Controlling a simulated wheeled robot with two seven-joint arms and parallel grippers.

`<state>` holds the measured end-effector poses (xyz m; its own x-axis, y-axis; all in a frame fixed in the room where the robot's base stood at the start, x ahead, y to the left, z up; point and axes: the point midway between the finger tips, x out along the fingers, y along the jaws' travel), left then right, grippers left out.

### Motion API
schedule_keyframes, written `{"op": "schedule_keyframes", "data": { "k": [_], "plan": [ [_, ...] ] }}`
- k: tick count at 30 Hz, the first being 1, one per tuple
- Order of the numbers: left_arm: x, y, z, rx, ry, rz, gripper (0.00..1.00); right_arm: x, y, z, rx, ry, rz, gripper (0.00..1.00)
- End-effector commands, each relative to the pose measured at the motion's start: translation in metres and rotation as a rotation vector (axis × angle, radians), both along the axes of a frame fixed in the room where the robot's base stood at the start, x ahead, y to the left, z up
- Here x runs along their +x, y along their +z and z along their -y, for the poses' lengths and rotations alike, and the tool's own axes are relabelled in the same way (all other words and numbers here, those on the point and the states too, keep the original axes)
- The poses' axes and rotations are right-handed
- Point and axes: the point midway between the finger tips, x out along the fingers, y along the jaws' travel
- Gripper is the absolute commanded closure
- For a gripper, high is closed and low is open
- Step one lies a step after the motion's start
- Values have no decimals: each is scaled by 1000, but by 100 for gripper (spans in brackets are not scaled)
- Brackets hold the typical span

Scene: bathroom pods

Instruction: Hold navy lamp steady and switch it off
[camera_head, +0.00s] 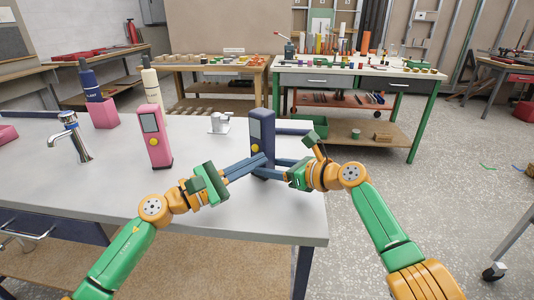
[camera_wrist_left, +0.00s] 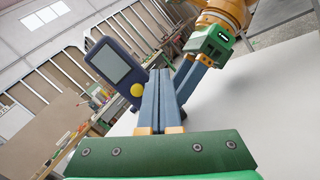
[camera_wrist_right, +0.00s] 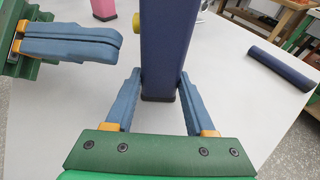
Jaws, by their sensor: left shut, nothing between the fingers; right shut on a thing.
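The navy lamp (camera_head: 262,128) stands upright near the right end of the white table. Its grey panel and yellow button (camera_wrist_left: 137,90) show in the left wrist view. My right gripper (camera_wrist_right: 158,85) is shut on the lamp's lower body, one finger on each side. My left gripper (camera_head: 262,158) is shut and empty, its fingertips close to the lamp's front, just below the button. In the right wrist view, the left fingers (camera_wrist_right: 118,42) are beside the lamp with a gap. Whether the lamp is lit, I cannot tell.
A pink lamp (camera_head: 154,137) with a yellow button stands left on the table (camera_head: 120,190). The table's front middle is clear.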

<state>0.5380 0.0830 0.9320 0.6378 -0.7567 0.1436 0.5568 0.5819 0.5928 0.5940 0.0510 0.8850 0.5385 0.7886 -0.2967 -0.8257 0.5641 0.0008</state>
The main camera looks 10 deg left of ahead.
Motion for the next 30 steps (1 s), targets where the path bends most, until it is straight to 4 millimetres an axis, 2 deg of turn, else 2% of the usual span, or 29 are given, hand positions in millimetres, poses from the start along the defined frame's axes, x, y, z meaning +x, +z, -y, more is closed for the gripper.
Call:
{"op": "schedule_keyframes", "data": {
  "k": [2, 12, 15, 25, 26, 29, 30],
  "plan": [
    [-3, 0, -1, 2, 1, 1, 100, 0, 1, 0, 1, -1, 1, 85],
    [-50, -1, -4, 4, 0, 1, 100, 0, 1, 0, 1, -1, 1, 85],
    [-58, 0, -5, 2, -1, 0, 100, 0, 1, 0, 1, -1, 1, 85],
    [-60, 0, -5, 1, 0, 1, 100, 0, 1, 0, 1, -1, 1, 85],
    [-60, 0, -5, 1, 0, 1, 100, 0, 1, 0, 1, -1, 1, 43],
    [-60, 0, -5, 1, 0, 1, 100, 0, 1, 0, 1, -1, 1, 16],
    [-60, 0, -5, 1, 0, 1, 100, 0, 1, 0, 1, -1, 1, 10]
  ]
}}
